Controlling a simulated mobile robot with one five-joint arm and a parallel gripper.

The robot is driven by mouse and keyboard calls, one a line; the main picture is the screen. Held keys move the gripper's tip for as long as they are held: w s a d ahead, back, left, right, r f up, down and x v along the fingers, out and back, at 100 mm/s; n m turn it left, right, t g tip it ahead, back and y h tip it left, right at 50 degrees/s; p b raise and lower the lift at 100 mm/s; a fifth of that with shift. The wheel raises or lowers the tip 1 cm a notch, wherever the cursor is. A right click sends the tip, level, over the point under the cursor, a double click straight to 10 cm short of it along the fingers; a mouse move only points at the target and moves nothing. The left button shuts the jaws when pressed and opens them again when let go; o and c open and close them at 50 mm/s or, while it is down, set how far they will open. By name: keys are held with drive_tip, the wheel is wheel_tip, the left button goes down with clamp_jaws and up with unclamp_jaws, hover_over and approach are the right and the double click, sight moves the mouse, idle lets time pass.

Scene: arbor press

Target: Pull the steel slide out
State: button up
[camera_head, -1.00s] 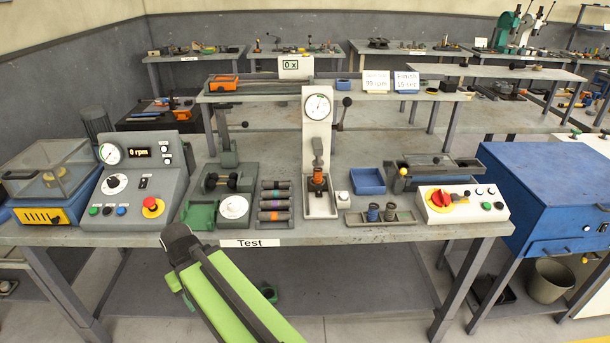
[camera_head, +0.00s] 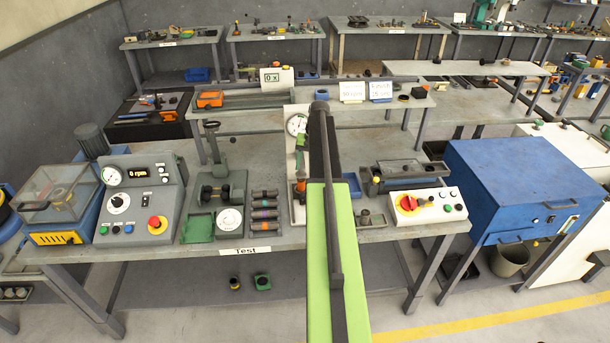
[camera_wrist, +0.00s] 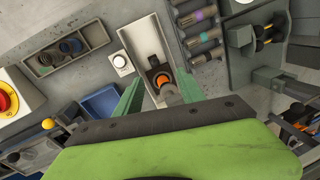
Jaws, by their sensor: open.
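The arbor press (camera_head: 297,112) stands on the test bench, a pale column with a round dial, partly hidden behind my arm in the head view. Its pale base trough (camera_wrist: 143,41) shows in the wrist view. In it sit a dark block with an orange ring (camera_wrist: 162,79) and a grey steel cylinder (camera_wrist: 172,97). I cannot tell surely which part is the steel slide. My gripper (camera_wrist: 158,92) is open, its two green fingers on either side of the ring and cylinder in the wrist view. I see no grip on them; contact cannot be told.
A rack of banded cylinders (camera_wrist: 200,35) lies beside the trough. A white button box (camera_wrist: 122,63), a blue bin (camera_wrist: 103,104) and a grey tray with dark pieces (camera_wrist: 66,52) lie on the other side. The control panel (camera_head: 139,198) is at the left of the bench.

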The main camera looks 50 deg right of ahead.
sight(304, 195)
drive_tip(key=f+b, duration=0.5)
drive_tip(key=w+f+b, duration=0.1)
drive_tip(key=f+b, duration=1)
drive_tip(key=b, duration=0.1)
drive_tip(key=shift+w+d+f, duration=0.15)
drive_tip(key=shift+w+f, duration=0.15)
drive_tip(key=shift+w, duration=0.05)
drive_tip(key=shift+r, duration=0.1)
clamp_jaws()
drive_tip(key=shift+s, duration=0.1)
idle(0.6)
